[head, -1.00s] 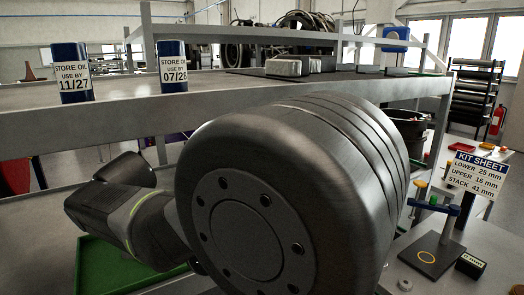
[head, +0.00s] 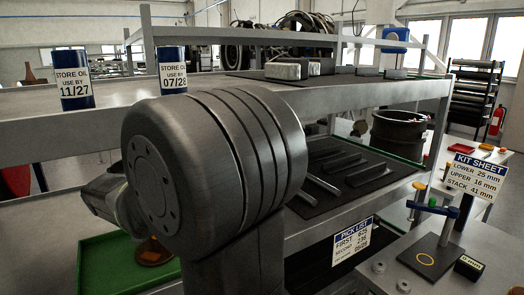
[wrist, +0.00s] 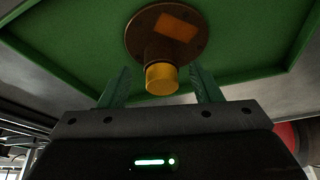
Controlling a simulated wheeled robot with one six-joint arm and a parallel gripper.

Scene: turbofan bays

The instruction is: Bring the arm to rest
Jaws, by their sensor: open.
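My gripper (wrist: 160,74) shows in the wrist view with its two green fingers apart and nothing held between them. A brown round flanged piece with an orange patch (wrist: 178,25) and a yellow-orange knob (wrist: 161,80) sits in a green tray (wrist: 75,52). The knob lines up with the gap between the fingers; how far it is from them I cannot tell. In the head view my arm fills the centre and hides my gripper. The brown piece (head: 152,254) shows partly behind my arm in the green tray (head: 98,265).
A grey shelf unit (head: 335,98) stands close behind my arm, with two blue oil cans (head: 74,96) on top. Dark bars (head: 345,168) lie on its lower shelf. A bench with a kit sheet (head: 478,175) and a blue-topped stand (head: 433,208) is at the right.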

